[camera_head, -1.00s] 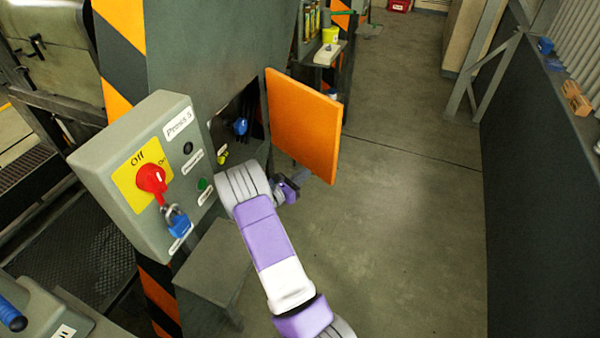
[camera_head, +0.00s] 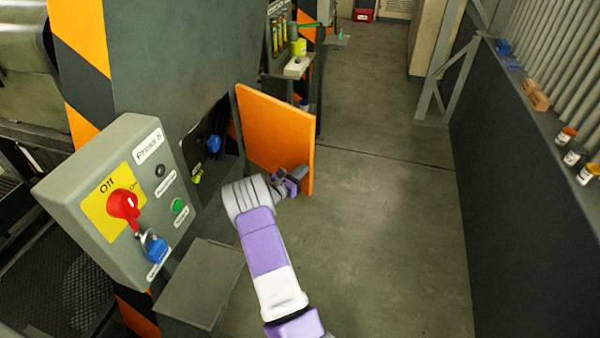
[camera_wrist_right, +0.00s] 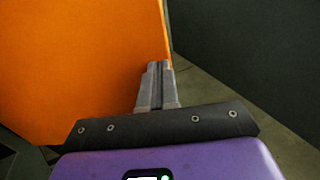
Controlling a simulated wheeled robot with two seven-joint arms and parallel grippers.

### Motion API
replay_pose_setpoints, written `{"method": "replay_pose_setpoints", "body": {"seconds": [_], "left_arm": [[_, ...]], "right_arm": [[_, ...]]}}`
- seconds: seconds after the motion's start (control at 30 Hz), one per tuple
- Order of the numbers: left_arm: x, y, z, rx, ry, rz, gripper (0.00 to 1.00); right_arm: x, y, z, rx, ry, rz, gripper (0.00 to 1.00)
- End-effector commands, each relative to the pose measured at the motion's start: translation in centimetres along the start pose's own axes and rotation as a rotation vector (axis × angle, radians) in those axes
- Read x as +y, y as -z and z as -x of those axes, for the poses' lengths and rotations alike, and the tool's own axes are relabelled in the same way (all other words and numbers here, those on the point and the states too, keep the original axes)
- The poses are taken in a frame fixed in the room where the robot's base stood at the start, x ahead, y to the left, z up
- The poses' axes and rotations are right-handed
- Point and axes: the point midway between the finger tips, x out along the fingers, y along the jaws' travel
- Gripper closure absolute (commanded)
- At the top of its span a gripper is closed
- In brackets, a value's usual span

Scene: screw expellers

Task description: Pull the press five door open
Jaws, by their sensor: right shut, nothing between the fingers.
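The orange press five door (camera_head: 272,130) stands swung out from the dark opening (camera_head: 212,130) in the grey press body. My right gripper (camera_head: 302,172) is at the inner face of the door, near its free lower edge. In the right wrist view the door (camera_wrist_right: 75,70) fills the upper left, and my right gripper (camera_wrist_right: 158,68) has its fingers together with nothing between them, beside the door's edge. Whether the fingertips touch the door I cannot tell. The Press 5 control box (camera_head: 110,200) stands to the left. My left gripper is not in view.
A red switch (camera_head: 124,204) and blue padlock (camera_head: 154,246) are on the control box. A grey step-like box (camera_head: 200,283) stands below it. A small table (camera_head: 297,68) stands behind the door. The floor (camera_head: 385,230) to the right is clear up to a dark wall (camera_head: 520,180).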

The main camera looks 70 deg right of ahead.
Motion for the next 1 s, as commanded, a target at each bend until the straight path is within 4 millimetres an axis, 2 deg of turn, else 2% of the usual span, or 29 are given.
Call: {"method": "replay_pose_setpoints", "body": {"seconds": [0.07, 0.17, 0.4, 0.5, 0.63, 1.0], "left_arm": [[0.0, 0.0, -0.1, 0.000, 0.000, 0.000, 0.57], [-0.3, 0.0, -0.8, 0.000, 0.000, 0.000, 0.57], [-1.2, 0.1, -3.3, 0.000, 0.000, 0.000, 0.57], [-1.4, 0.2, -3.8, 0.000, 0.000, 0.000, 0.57], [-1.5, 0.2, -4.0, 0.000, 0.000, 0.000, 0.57], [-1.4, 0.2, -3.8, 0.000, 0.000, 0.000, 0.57]], "right_arm": [[0.0, 0.0, -0.2, 0.000, 0.001, 0.000, 1.00], [-0.1, 0.2, -1.5, -0.003, 0.004, -0.003, 1.00], [-0.1, 0.3, -7.1, -0.007, -0.062, -0.005, 1.00], [0.0, 0.2, -8.5, -0.004, -0.106, -0.003, 1.00], [0.1, 0.0, -9.1, -0.001, -0.128, 0.000, 1.00], [0.1, -0.1, -9.0, 0.000, -0.129, 0.000, 1.00]]}}
